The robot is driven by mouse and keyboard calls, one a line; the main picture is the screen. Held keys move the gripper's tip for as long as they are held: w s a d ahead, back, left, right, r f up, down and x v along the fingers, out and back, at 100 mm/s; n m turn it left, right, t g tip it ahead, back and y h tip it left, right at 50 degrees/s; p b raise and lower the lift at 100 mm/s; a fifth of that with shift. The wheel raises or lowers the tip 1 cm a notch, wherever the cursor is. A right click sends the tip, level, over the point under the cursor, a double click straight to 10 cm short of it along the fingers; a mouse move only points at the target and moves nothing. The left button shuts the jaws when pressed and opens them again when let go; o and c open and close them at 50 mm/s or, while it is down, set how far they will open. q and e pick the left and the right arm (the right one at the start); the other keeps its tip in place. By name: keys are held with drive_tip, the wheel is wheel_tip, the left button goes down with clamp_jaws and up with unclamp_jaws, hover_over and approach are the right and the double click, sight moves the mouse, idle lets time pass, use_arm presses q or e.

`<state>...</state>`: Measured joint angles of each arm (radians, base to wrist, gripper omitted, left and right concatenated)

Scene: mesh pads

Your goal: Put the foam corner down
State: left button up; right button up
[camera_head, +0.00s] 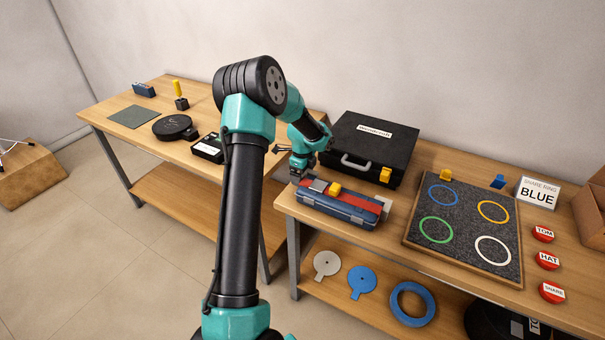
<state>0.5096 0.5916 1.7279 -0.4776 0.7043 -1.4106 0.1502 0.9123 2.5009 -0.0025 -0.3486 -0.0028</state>
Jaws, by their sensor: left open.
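My left gripper (301,176) is open, pointing down by the left end of a blue and red toolbox (345,205) on the right-hand table. No object shows clearly between its fingers, which are small and partly dark in this view. I cannot tell for sure which piece is the foam corner. A small yellow piece (334,188) is on the toolbox, and another yellow piece (385,174) is at the front right corner of the black case (372,145). My right gripper is not in view.
The left table (130,100) holds a dark round device (175,127) and a grey-green pad (133,116). Discs and a blue ring (412,290) lie on the lower shelf.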

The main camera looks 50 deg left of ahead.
use_arm(q)
wheel_tip(320, 180, up, 12)
drive_tip(key=shift+r, duration=0.15)
idle(0.7)
drive_tip(key=shift+o, duration=0.5)
wheel_tip(320, 180, up, 4)
drive_tip(key=shift+a+f, duration=0.15)
drive_tip(key=shift+f, duration=0.05)
wheel_tip(320, 180, down, 18)
drive_tip(key=shift+r, duration=0.25)
idle(0.5)
